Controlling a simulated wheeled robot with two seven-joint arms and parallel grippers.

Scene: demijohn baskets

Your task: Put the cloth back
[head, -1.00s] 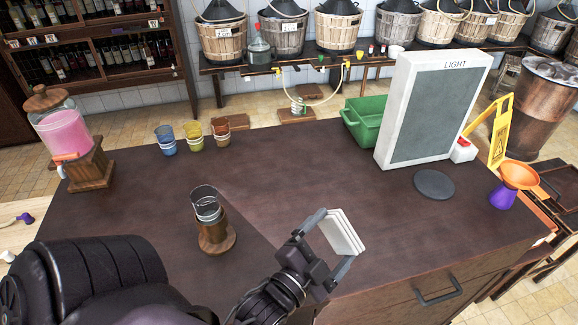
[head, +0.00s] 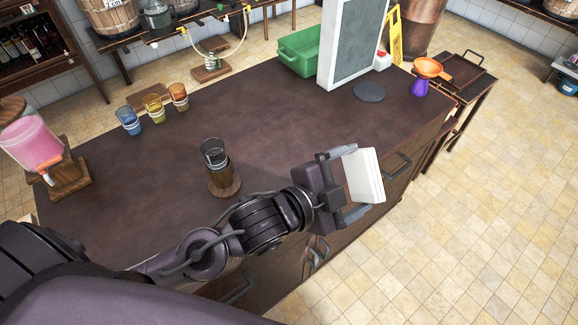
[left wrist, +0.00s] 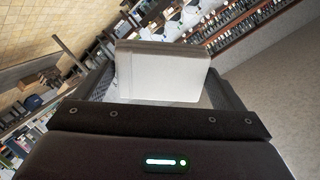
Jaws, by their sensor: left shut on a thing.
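My left gripper (head: 350,187) is shut on a folded white cloth (head: 364,176), held past the front edge of the dark counter, above its drawer side. The cloth is a flat, layered block between the two fingers. In the left wrist view the cloth (left wrist: 162,72) stands between the fingers of the left gripper (left wrist: 160,88). My right gripper is not in view.
Open tiled floor lies right.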

